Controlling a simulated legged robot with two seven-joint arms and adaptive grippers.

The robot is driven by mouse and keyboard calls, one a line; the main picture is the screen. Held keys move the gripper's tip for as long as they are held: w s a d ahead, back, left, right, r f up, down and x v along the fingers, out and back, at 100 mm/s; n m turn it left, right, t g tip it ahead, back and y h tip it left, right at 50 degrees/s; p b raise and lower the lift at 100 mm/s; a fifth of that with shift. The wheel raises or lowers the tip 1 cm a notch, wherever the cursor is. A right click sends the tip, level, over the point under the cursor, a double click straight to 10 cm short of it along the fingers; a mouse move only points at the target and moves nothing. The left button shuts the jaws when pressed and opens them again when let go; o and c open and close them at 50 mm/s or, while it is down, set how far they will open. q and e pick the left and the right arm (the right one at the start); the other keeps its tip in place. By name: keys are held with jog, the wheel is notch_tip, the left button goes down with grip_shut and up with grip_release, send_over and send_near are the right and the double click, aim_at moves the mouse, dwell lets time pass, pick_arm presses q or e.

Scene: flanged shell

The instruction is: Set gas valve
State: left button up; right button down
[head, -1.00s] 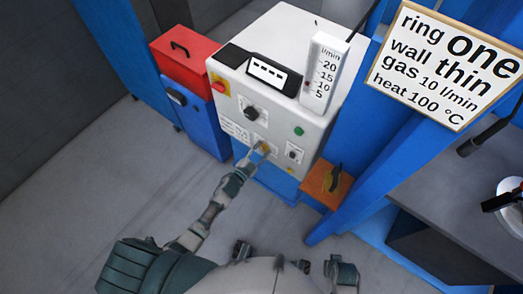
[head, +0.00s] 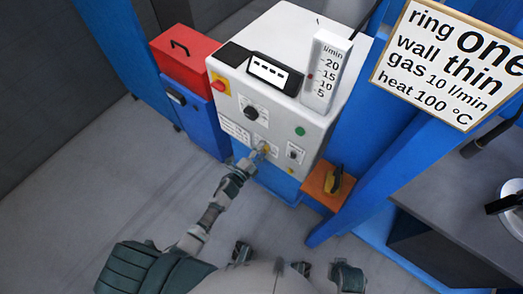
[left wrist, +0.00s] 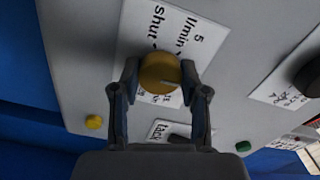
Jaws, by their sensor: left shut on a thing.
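The gas valve is a round yellow knob (left wrist: 160,70) on the front panel of a pale grey cabinet (head: 285,118). My left gripper (head: 262,149) is shut on it, with one finger on each side in the left wrist view (left wrist: 160,78). A pale pointer line shows on the knob face. The label (left wrist: 176,30) behind it reads "5 l/min" and "shut"; part is hidden. The upright flow gauge (head: 322,72) on the cabinet has marks from 5 to 20 l/min. Its small reddish float appears between about 10 and 15. My right gripper is not seen.
A sign (head: 449,58) reads "gas 10 l/min". The panel also bears a black dial (head: 251,112), a red button (head: 219,85) and a green button (head: 300,131). A red box (head: 182,55) stands left, an orange box (head: 326,187) right. Blue posts flank the cabinet.

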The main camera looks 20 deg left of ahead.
pick_arm(q)
jog(key=shift+s+d+f, duration=0.1)
jog(key=shift+s+f, duration=0.05)
jog(key=shift+f, duration=0.1)
jog(key=o, duration=1.1)
jog(key=shift+o, duration=0.2)
jog(key=shift+r, duration=0.1)
jog(key=v, duration=1.2)
